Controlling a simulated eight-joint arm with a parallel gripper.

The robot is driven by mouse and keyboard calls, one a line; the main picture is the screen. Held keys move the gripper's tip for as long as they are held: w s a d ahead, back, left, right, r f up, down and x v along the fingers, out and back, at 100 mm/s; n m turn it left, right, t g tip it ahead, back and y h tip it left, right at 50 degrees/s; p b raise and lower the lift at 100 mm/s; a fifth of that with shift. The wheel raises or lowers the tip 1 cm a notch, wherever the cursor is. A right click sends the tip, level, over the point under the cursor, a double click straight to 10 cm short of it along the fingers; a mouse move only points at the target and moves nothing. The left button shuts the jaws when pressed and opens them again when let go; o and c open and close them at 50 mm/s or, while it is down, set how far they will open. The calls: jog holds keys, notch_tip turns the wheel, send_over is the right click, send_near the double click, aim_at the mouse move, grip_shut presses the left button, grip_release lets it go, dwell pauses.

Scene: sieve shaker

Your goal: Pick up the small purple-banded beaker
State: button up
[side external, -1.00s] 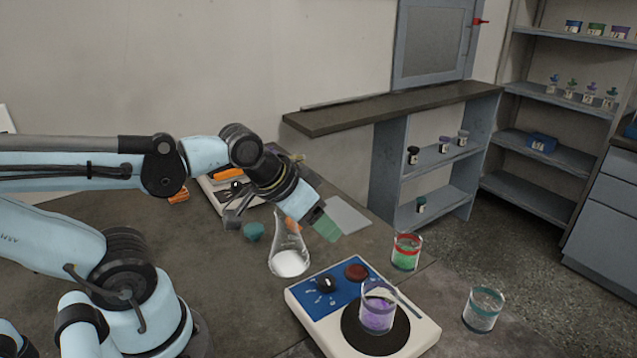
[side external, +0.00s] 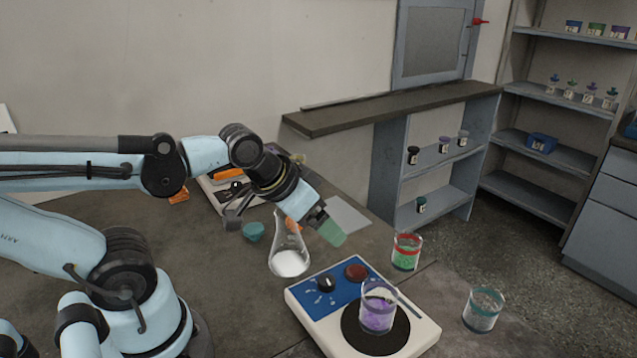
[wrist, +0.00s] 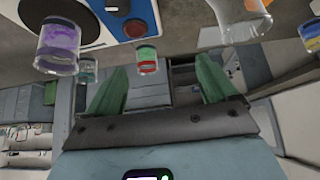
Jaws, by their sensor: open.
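The purple-banded beaker (side external: 378,310) is clear glass with purple contents and stands upright on the black round plate of the white-and-blue device (side external: 310,300). In the wrist view the beaker (wrist: 60,48) shows at the upper left, outside my fingers. My gripper (side external: 332,232) has green fingertips and is open and empty. It is above and behind the device, up and left of the beaker, apart from it. In the wrist view the two green fingers (wrist: 161,70) are spread wide with nothing between them near the tips.
A red-banded beaker with green contents (side external: 406,252) and a teal-banded beaker (side external: 483,310) stand to the right. Shelves (side external: 560,155) stand behind.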

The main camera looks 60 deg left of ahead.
jog(key=n+g+h, duration=0.3)
jog(key=n+h, duration=0.3)
jog(key=n, duration=0.5)
send_near(372, 292)
jog(key=shift+w+a+f, duration=0.35)
jog(key=shift+a+f, duration=0.15)
jog(key=shift+a, duration=0.05)
jog(key=shift+w+a+f, duration=0.3)
jog(key=shift+a+f, duration=0.2)
jog(key=d+r+n+g+h, duration=0.2)
jog(key=d+r+n+h, duration=0.15)
jog(key=n+h, duration=0.45)
jog(key=shift+n+y, duration=0.6)
jog(key=shift+y, duration=0.1)
jog(key=shift+w+f, duration=0.15)
jog(key=shift+f, duration=1.45)
jog(key=shift+w+f, duration=0.1)
jog(key=shift+f, duration=1.45)
jog(key=x, duration=0.4)
jog(key=shift+w+d+f, duration=0.1)
jog(key=shift+d+f, duration=0.05)
jog(key=shift+d, duration=0.15)
jog(key=shift+c, duration=0.3)
